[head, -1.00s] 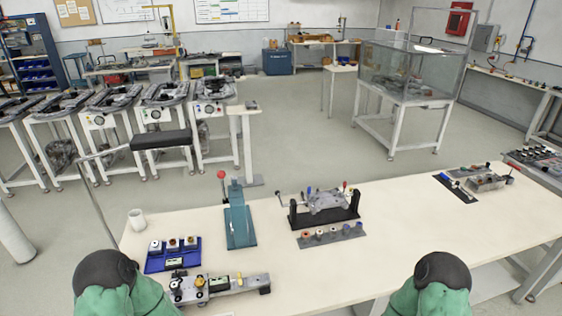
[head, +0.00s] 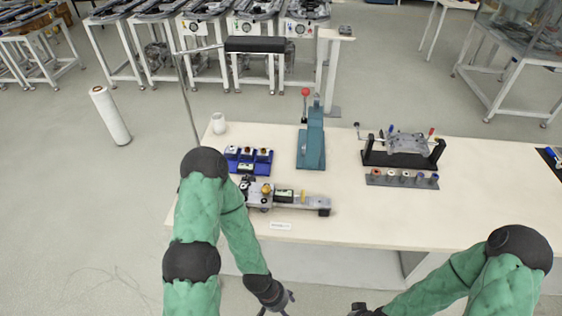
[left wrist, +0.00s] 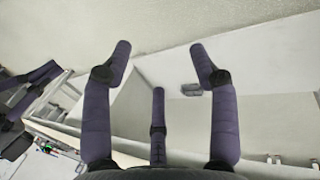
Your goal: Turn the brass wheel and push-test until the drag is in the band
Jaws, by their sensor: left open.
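The drag fixture (head: 288,199), a grey metal block on a rail, lies near the table's front left edge in the head view. A small brass-coloured round part, likely the brass wheel (head: 266,188), sits on its left half; its details are too small to tell. My left gripper (head: 277,306) is below and in front of the table edge, apart from the fixture. In the left wrist view the left gripper (left wrist: 160,62) has its dark fingers spread and nothing between them. My right gripper (head: 362,311) is at the bottom edge, mostly cut off.
A blue tray (head: 232,168) with small parts sits behind the fixture. A teal lever press (head: 311,150), a white mug (head: 218,123) and a black stand (head: 403,160) with a grey part stand farther back. The front right tabletop is clear.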

